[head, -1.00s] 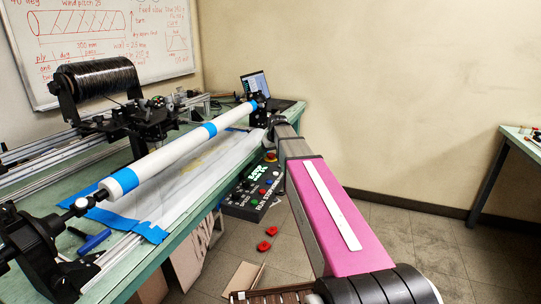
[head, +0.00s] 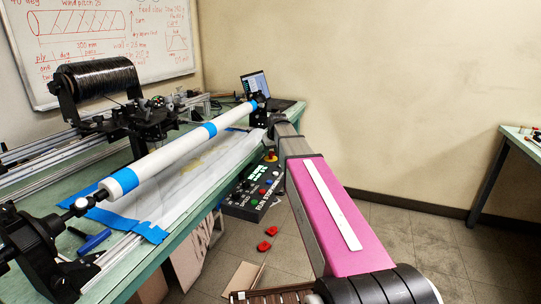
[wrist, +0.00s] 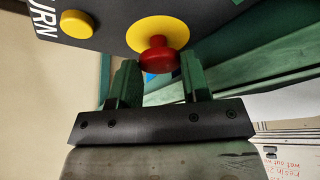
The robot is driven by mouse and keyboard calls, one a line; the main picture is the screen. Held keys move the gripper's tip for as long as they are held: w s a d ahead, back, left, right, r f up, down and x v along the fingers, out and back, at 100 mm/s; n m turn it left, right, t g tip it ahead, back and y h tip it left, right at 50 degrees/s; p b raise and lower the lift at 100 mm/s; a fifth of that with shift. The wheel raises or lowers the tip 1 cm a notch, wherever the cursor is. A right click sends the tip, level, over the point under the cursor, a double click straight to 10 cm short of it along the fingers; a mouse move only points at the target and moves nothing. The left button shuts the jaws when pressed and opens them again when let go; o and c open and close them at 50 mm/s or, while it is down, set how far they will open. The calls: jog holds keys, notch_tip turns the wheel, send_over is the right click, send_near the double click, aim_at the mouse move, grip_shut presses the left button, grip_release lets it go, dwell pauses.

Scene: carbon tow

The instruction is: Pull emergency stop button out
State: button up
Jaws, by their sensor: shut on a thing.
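The emergency stop button (wrist: 158,54) is a red mushroom knob on a yellow round plate (wrist: 158,32), set in a dark control panel (wrist: 105,22). In the wrist view, my gripper (wrist: 160,64) has its two green fingers on either side of the red knob and is shut on it. The palm is below, apart from the knob. In the head view, the control panel (head: 246,203) hangs at the table's right edge, with the emergency stop button (head: 271,156) at its far end. My arm hides the gripper there.
A green table (head: 152,262) carries a long white tube (head: 165,160) with blue bands, close left of my arm. Two red pieces (head: 264,246) lie on the floor. A laptop (head: 256,85) stands at the table's far end. The floor right of my arm is clear.

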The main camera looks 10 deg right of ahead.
jog(key=shift+r, duration=0.1)
jog(key=o, duration=0.8)
jog(key=shift+o, duration=0.2)
jog(key=shift+v, duration=3)
jog(key=shift+s, duration=0.1)
